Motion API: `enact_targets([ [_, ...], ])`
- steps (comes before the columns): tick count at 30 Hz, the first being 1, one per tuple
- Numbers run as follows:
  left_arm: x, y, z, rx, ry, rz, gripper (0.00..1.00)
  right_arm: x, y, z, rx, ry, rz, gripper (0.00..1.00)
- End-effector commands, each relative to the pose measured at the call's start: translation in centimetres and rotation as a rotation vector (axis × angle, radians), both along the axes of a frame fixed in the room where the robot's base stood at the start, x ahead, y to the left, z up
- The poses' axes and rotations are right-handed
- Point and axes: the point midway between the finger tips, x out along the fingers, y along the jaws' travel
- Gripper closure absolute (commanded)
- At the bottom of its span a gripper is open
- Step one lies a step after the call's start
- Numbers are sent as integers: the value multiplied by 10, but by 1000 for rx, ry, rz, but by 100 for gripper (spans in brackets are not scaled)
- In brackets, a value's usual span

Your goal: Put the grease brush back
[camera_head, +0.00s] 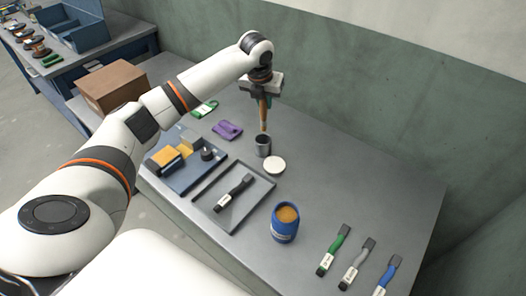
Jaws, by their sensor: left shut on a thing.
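My left gripper (264,94) is shut on the grease brush (264,115), a slim upright tool with a tan-brown lower part. The brush points down, its lower end just above or at the mouth of a small dark grey cup (263,149). I cannot tell whether the tip is inside the rim. The cup stands upright on the grey table (330,190). A blue tub (285,231) with orange-yellow grease stands open nearer to me. My right gripper is out of view.
A white disc (275,165) lies beside the cup. A grey tray (254,203) holds a black tool. A blue tray (203,180) holds yellow blocks. A purple item (228,130) and a cardboard box (113,86) are farther left. Green, grey and blue-handled tools (334,251) lie at right.

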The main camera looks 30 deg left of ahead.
Motion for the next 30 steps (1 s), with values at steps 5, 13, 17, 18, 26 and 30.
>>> enact_targets([
  [5,-1,3,-27,3,2,-25,100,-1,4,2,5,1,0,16],
  [13,0,2,-62,4,-1,-24,100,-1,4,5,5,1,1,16],
  [17,0,2,-74,4,0,-24,100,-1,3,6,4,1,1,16],
  [18,-1,2,-80,4,1,-24,100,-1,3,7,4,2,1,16],
  [26,0,2,-100,4,-3,-24,100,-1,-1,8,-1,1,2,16],
  [30,0,2,-100,4,-3,-24,100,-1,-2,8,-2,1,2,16],
])
